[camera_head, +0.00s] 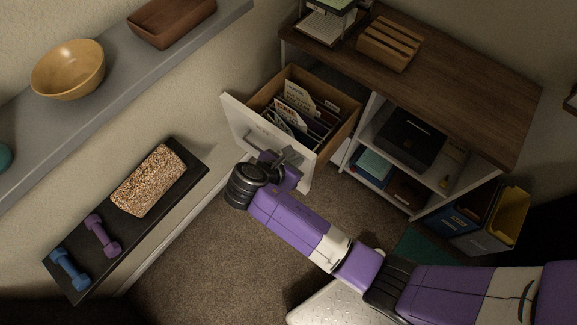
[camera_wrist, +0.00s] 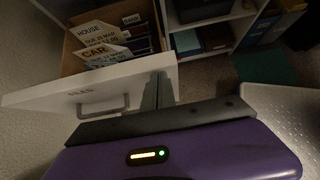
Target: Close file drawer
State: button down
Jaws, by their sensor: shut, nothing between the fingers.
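The file drawer (camera_head: 265,132) is pulled out from the left end of the wooden-topped cabinet (camera_head: 455,70), with its white front facing lower left. Files with printed cards (camera_head: 298,98) stand inside it. My gripper (camera_head: 288,157) is at the drawer front, near its right side and the handle. In the wrist view the drawer front (camera_wrist: 40,97) crosses the left, with its handle (camera_wrist: 100,106) left of my gripper's fingers (camera_wrist: 158,92). The fingers are together and empty, close to the front's right part; I cannot tell whether they touch it.
Bins (camera_head: 470,225) stand right of the cabinet. A pale speckled surface (camera_head: 325,305) is below my arm. Carpet is open before the drawer.

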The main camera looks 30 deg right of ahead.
jog(key=shift+w+d, duration=0.1)
jog(key=shift+d, duration=0.15)
jog(key=w+d+p, duration=0.2)
jog(key=w+d, duration=0.2)
jog(key=d, duration=1)
jog(key=w+d+p, duration=0.2)
jog(key=w+d, duration=0.3)
jog(key=d, duration=1)
jog(key=shift+w+d, duration=0.15)
jog(key=shift+w, duration=0.05)
